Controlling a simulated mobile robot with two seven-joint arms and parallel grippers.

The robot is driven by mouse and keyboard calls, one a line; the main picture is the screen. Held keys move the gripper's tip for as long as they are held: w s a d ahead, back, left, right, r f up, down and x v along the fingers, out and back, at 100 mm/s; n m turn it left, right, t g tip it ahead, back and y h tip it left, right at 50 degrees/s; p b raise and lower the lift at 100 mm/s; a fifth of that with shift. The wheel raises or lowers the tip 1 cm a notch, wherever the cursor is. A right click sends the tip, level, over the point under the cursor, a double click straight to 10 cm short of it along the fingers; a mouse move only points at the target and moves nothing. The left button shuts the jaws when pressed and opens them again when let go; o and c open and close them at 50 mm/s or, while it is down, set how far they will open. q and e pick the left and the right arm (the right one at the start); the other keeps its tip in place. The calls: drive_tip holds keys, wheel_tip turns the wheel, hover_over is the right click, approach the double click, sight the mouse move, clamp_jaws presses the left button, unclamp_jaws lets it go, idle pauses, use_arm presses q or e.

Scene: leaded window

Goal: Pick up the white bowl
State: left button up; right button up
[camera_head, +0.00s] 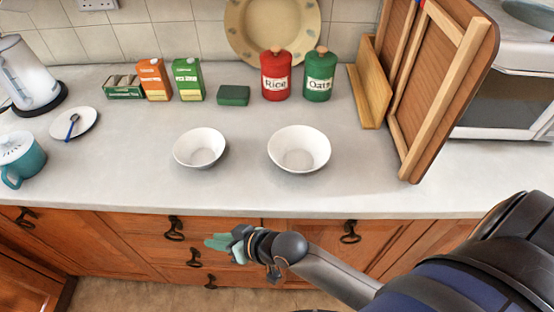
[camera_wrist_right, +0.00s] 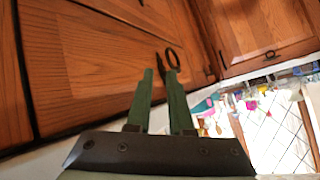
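Two white bowls stand upright and empty on the counter. The smaller white bowl (camera_head: 199,148) is left of the larger white bowl (camera_head: 299,150), with a gap between them. My right gripper (camera_head: 216,243) is in front of the counter's front edge, by the wooden drawers and apart from both bowls. In the right wrist view its two green fingers (camera_wrist_right: 161,75) stand apart with nothing between them. No bowl shows in that view. My left gripper is not in view.
The grey counter (camera_head: 230,198) is clear in front of the bowls. Behind them are a green box (camera_head: 233,95), a red Rice jar (camera_head: 276,77) and a green Oats jar (camera_head: 319,78). A wooden rack (camera_head: 440,85) stands right; a plate (camera_head: 74,123) and teal mug (camera_head: 24,160) are left.

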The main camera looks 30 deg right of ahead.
drive_tip(key=w+a+r+n+g+y+b, duration=0.2)
drive_tip(key=w+a+r, duration=0.1)
drive_tip(key=a+r, duration=0.35)
wheel_tip(320, 180, up, 14)
drive_tip(key=g+h+b, duration=0.5)
drive_tip(key=h+b, duration=0.1)
drive_tip(key=h, duration=0.8)
hover_over(284, 166)
drive_tip(key=s+a, duration=0.2)
drive_tip(key=a, duration=0.3)
drive_tip(key=x, duration=0.3)
drive_tip(key=b+x, duration=0.1)
drive_tip(key=x, duration=0.2)
drive_tip(key=shift+w+d+r, duration=0.1)
drive_tip(key=shift+w+d, duration=0.1)
drive_tip(key=shift+d, duration=0.1)
drive_tip(key=shift+d+f, duration=0.1)
drive_tip(key=shift+f, duration=0.1)
drive_tip(key=x, duration=0.5)
drive_tip(key=shift+w+b, duration=0.25)
drive_tip(key=shift+b, duration=0.15)
drive_tip(key=shift+f, duration=0.1)
